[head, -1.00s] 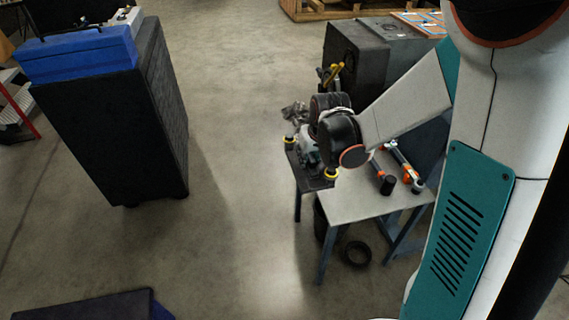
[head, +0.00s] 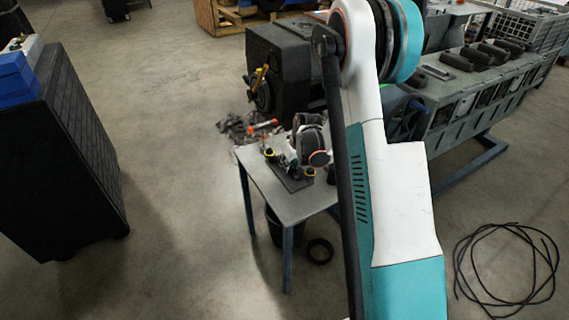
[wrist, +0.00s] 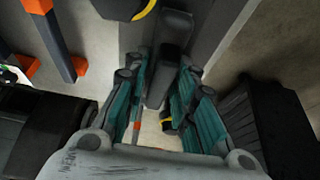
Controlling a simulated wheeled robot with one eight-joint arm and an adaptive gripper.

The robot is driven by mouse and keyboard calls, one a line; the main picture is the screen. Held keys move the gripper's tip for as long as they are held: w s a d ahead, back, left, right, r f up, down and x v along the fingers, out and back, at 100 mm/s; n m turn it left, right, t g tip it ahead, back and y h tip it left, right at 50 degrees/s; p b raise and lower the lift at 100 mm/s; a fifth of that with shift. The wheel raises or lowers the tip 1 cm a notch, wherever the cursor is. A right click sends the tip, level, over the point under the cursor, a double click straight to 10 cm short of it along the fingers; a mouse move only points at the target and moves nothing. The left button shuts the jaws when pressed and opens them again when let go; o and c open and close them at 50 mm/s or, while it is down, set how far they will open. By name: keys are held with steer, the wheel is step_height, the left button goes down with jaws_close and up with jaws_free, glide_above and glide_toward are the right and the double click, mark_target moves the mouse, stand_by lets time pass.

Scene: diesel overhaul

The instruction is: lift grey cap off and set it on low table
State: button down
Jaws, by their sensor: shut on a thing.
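In the wrist view my gripper (wrist: 162,62) is shut on a dark grey piece, which looks like the grey cap (wrist: 174,28), with a teal-padded finger on each side. In the head view my gripper (head: 287,164) is low over the black fixture plate (head: 295,183) on the low table (head: 270,200). The cap is hidden there by my wrist. Yellow-ringed posts (head: 308,172) stand on the plate. I cannot tell whether the cap still touches the fixture.
Orange-and-black tools (wrist: 68,62) lie beside the fixture. A black machine (head: 285,65) stands behind the table. A dark cabinet (head: 70,150) is at left, a long engine block (head: 465,100) at right. A cable coil (head: 505,262) lies on the floor.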

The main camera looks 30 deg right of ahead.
steer(key=shift+f+b, duration=1.6)
steer(key=shift+f, duration=1.65)
steer(key=c, duration=1.2)
jaws_free()
steer(key=shift+c, duration=0.2)
steer(key=v, duration=1.2)
steer(key=shift+a+r, duration=0.1)
